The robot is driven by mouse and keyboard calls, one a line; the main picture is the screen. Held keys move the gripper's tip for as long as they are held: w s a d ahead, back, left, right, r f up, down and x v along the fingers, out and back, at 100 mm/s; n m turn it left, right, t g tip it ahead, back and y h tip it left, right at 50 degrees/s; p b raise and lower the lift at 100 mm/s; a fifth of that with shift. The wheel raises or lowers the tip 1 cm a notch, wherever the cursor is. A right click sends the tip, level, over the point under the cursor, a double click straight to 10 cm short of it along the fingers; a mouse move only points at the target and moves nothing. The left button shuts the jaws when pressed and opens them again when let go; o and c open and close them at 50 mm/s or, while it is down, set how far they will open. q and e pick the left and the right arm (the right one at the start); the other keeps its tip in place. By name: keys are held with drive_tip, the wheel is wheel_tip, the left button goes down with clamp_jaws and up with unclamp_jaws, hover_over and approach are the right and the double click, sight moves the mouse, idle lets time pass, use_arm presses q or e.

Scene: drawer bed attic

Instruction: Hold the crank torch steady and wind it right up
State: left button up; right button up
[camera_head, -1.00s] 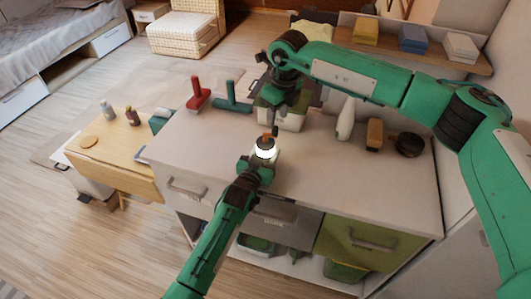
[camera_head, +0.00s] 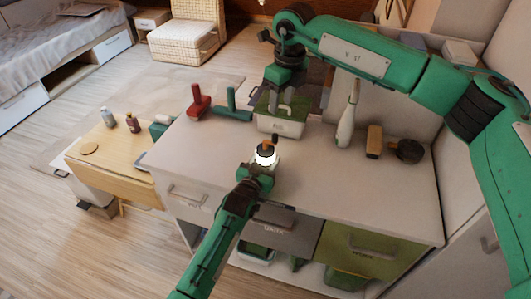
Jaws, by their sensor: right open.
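The crank torch (camera_head: 265,156) stands on the counter with a glowing white body and a dark top. A small orange-brown crank piece (camera_head: 267,143) shows at its top. My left gripper (camera_head: 260,166) comes from the front and appears shut around the lower part of the torch; its fingertips are partly hidden by glare. My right gripper (camera_head: 285,92) is open and empty. It points down behind the torch, apart from it, in front of or over a green-topped white box.
The green-topped white box (camera_head: 281,126) stands behind the torch. A white bottle-shaped object (camera_head: 347,122), a brown block (camera_head: 374,140) and a dark round item (camera_head: 406,151) are to the right. Red (camera_head: 198,103) and green (camera_head: 233,106) handled items stand at the back left.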

use_arm(q)
drive_tip(key=o, duration=1.1)
drive_tip(key=shift+o, duration=0.2)
